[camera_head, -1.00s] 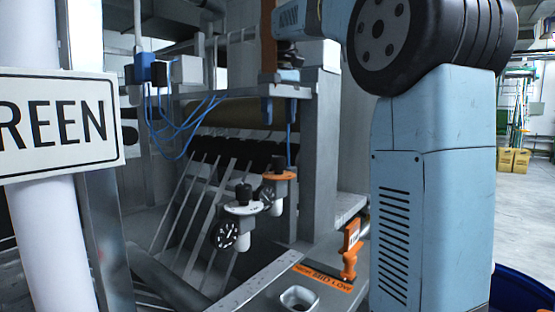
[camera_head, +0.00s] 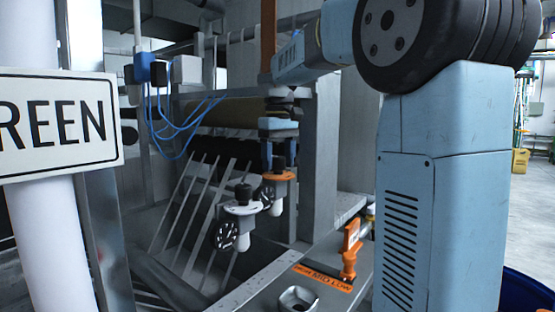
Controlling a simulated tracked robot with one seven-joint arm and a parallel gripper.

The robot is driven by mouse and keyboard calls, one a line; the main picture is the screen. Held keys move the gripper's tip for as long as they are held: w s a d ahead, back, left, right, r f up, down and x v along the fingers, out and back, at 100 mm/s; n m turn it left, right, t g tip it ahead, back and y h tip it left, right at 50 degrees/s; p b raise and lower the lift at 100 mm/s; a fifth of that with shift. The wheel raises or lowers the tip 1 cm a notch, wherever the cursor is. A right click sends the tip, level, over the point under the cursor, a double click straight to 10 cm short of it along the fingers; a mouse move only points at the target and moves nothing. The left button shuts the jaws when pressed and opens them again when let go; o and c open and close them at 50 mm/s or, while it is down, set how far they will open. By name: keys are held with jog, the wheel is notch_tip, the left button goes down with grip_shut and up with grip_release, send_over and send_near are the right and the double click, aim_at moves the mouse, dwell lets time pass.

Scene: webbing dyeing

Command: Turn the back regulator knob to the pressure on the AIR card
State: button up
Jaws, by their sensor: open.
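The back regulator has an orange collar (camera_head: 284,176), with a dark knob (camera_head: 278,163) on top and a round black gauge (camera_head: 268,194) at its left. My gripper (camera_head: 278,155) is open and points down, its two dark blue fingers at the left and right of this knob. I cannot tell whether they touch it. The front regulator (camera_head: 243,209) is white, with a black knob and a black gauge (camera_head: 225,235), nearer to me. I cannot make out an AIR card. The gauge needles are too small to read.
An orange upright handle (camera_head: 350,250) stands at the right beside an orange HIGH, MID, LOW label (camera_head: 323,277). A sign ending in REEN (camera_head: 55,125) hangs on a white pipe at the left. Blue hoses (camera_head: 180,130) and a grey post (camera_head: 319,155) flank the regulators.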

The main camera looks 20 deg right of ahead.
jog(key=shift+c, duration=0.4)
jog(key=shift+a, duration=0.1)
jog(key=c, duration=1)
jog(key=shift+m, duration=0.4)
jog(key=m, duration=0.4)
jog(key=shift+m, duration=0.4)
jog(key=m, duration=0.6)
jog(key=o, duration=1.1)
